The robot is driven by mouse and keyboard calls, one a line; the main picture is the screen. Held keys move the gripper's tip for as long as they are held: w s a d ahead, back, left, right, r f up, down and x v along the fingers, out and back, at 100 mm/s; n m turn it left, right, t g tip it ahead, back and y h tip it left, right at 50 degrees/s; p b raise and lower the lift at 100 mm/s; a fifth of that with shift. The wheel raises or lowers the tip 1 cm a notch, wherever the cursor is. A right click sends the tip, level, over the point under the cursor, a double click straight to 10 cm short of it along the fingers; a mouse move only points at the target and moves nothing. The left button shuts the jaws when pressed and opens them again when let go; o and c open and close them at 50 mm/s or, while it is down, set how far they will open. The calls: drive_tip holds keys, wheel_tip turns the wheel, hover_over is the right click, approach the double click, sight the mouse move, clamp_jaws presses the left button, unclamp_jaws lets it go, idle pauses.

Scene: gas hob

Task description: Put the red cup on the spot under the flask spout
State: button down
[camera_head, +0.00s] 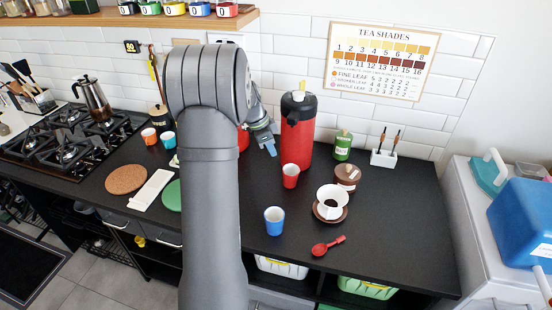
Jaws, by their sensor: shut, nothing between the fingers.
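The red flask (297,135) with a black top stands at the back of the black counter. A red cup (290,176) stands upright on the counter just in front of the flask, below its spout side; I cannot tell if it is exactly under the spout. My gripper (272,150) is shut and empty, to the left of the flask and above and left of the red cup, apart from the cup. My arm hides the counter behind it, where part of another red thing (243,138) shows.
A blue cup (274,221), a red scoop (328,246) and a white dripper on a brown saucer (331,213) stand in front. A brown jar (347,177) and green tin (342,145) are right of the flask.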

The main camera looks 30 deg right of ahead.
sight(290, 177)
drive_tip(key=shift+v, duration=0.85)
drive_tip(key=w+x, duration=0.1)
drive_tip(key=x, duration=0.8)
drive_tip(key=shift+s, duration=0.45)
wheel_tip(290, 177, up, 8)
drive_tip(key=shift+m, duration=0.4)
drive_tip(key=x, duration=0.9)
drive_tip(key=shift+w+a+f, duration=0.15)
drive_tip(key=shift+w+f, duration=0.1)
drive_tip(key=shift+w, duration=0.05)
drive_tip(key=shift+w+a, duration=0.15)
drive_tip(key=shift+a, duration=0.3)
drive_tip(key=shift+w+a, duration=0.2)
drive_tip(key=shift+a, duration=0.25)
